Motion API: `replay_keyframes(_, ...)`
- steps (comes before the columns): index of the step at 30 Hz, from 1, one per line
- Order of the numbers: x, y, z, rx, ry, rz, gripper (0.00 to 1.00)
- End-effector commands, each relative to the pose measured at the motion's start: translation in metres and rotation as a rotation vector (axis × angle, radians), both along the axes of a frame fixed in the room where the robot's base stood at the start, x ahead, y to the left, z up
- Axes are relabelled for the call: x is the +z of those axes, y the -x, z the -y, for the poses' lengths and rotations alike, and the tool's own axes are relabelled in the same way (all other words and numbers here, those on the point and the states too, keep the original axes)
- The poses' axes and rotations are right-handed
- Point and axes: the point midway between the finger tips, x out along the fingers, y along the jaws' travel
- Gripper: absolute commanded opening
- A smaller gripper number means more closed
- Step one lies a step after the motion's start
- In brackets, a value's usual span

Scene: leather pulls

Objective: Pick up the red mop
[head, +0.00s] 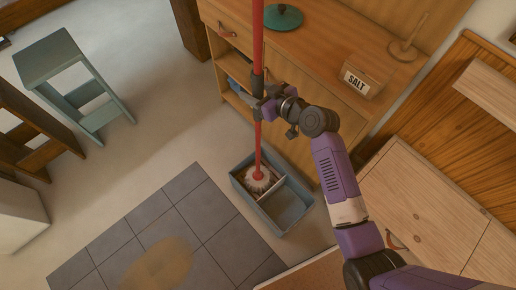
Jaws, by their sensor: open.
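The red mop (258,140) stands upright in the head view. Its long red handle runs up out of the top of the picture and has a dark section partway along. Its pale mop head (260,183) rests in one compartment of a blue-grey two-part bucket (239,187) on the floor. My gripper (260,97) is at the handle, level with the dark section, with its fingers open beside or around it. The gripper body partly hides the handle there, so I cannot tell whether the fingers touch it.
A wooden cabinet (315,100) with open shelves stands right behind the mop, bearing a SALT box (362,82) and a green lid (283,17). A teal stool (62,75) stands at the left.

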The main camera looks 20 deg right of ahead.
Motion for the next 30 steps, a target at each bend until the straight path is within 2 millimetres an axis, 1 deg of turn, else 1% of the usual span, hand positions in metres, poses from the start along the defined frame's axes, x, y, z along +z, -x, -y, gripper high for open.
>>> replay_keyframes(1, -0.0009, -0.0055, -0.002, 0.001, 0.001, 0.0, 0.53)
replay_keyframes(4, -0.0044, -0.0109, -0.0041, 0.001, 0.001, 0.0, 0.53)
replay_keyframes(12, -0.0061, -0.0123, -0.0045, 0.0, 0.0, 0.0, 0.53)
replay_keyframes(20, -0.0059, -0.0122, -0.0044, 0.0, 0.0, 0.0, 0.02)
replay_keyframes(21, -0.0059, -0.0122, -0.0044, 0.0, 0.0, 0.0, 0.0)
replay_keyframes(30, -0.0037, -0.0129, -0.0041, -0.001, 0.0, 0.003, 0.0)
